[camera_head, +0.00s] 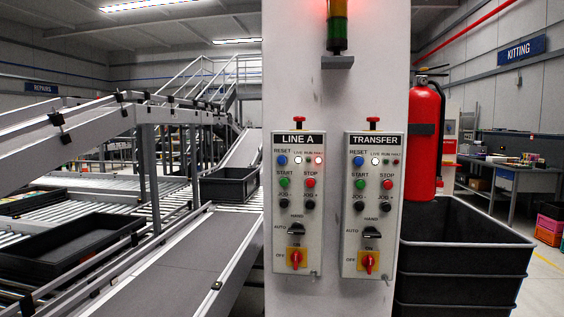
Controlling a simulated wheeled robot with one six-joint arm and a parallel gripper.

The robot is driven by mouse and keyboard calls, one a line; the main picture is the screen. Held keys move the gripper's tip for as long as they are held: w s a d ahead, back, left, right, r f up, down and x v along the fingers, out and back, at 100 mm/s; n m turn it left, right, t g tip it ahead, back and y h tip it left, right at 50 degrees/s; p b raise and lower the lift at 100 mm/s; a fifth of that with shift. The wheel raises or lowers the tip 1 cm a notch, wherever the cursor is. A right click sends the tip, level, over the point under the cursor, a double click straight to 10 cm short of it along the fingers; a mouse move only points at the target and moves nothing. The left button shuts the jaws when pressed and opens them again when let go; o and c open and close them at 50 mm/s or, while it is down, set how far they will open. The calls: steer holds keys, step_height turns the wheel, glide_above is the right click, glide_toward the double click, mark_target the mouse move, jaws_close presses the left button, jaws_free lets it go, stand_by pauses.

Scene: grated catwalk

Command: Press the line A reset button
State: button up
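The LINE A panel (298,205) is a grey box on the left half of a white column. Its blue RESET button (282,160) is at the upper left of the panel, beside small indicator lamps (308,160). Below it are a green START button (284,183) and a red STOP button (310,183). A red knob (297,258) on a yellow plate is at the bottom. The TRANSFER panel (373,206) to the right looks alike and has its own blue button (361,161). My gripper is not in view.
The white column (334,110) carries a stack light (337,28) with a red glow at its top. A red fire extinguisher (426,135) and stacked black crates (465,255) stand at the right. Conveyors (165,255) run along the left. Nothing blocks the LINE A panel's front.

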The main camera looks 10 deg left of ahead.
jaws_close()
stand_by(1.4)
